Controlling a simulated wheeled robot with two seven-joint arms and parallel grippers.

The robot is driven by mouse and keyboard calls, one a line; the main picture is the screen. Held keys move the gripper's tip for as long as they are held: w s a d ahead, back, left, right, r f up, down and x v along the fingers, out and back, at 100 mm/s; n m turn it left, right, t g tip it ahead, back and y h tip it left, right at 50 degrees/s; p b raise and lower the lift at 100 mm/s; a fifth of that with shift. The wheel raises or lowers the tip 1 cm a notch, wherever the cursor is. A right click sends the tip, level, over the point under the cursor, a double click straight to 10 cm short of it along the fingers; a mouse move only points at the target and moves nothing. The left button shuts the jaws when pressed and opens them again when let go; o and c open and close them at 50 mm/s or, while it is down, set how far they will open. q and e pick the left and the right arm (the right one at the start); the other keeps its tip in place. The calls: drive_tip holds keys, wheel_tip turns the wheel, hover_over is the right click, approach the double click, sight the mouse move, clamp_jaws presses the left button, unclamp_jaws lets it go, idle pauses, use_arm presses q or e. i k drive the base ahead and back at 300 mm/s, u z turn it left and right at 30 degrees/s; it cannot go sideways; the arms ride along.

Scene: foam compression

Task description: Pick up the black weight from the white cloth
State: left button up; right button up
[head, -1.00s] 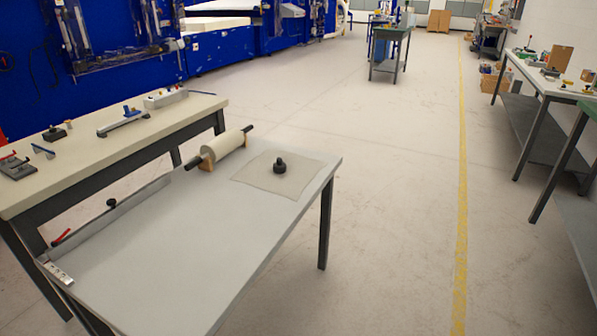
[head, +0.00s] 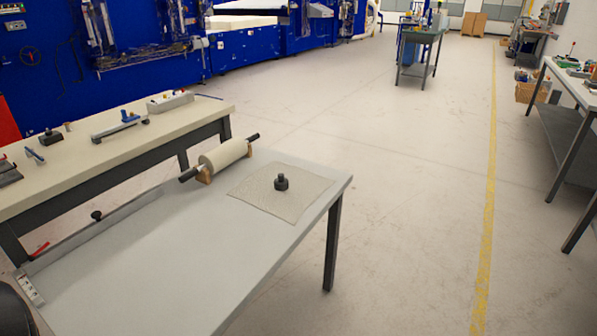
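The black weight (head: 281,182) stands upright on the white cloth (head: 258,200) in the head view. It is small and dark, with a wider base and a narrower knob on top. The cloth lies flat at the far right end of the grey table (head: 170,270). Neither gripper shows in the head view, and nothing touches the weight.
A roller (head: 222,156) with dark handles rests on wooden supports left of the cloth. A long metal bar (head: 110,218) lies along the table's left edge. A beige bench (head: 150,133) with tools stands behind. The floor right of the table is clear.

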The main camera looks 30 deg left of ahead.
sight(281, 184)
drive_tip(key=i, duration=3.45)
drive_tip(key=u, duration=4.3)
drive_tip(key=i, duration=0.5)
drive_tip(key=z, duration=0.05)
